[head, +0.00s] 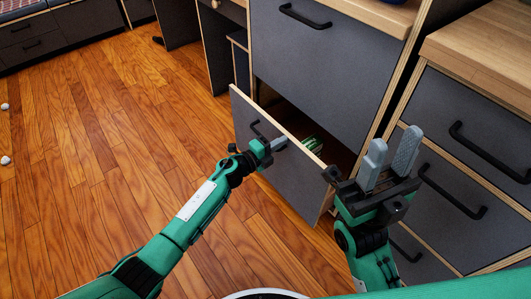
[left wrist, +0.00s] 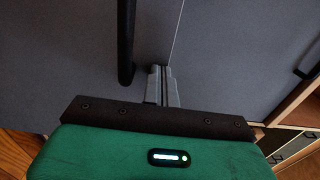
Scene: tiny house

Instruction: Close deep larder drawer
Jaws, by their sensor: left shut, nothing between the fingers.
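The deep larder drawer (head: 290,183) is the low grey drawer under the tall grey cabinet front. It is pulled out, with a gap behind its wood-edged front. My left gripper (head: 280,145) is shut and empty at the drawer front, beside its dark handle. In the left wrist view the closed fingertips (left wrist: 162,72) are close to a grey panel, just right of a black handle (left wrist: 126,42); I cannot tell whether they touch it. My right gripper (head: 390,158) is open and empty, above and right of the drawer, with its fingers apart.
Something green and white (head: 312,145) lies inside the drawer. A closed grey front (head: 310,60) with a black handle is above it. A wood-topped drawer cabinet (head: 485,110) stands at the right. The wooden floor (head: 110,150) at the left is mostly clear.

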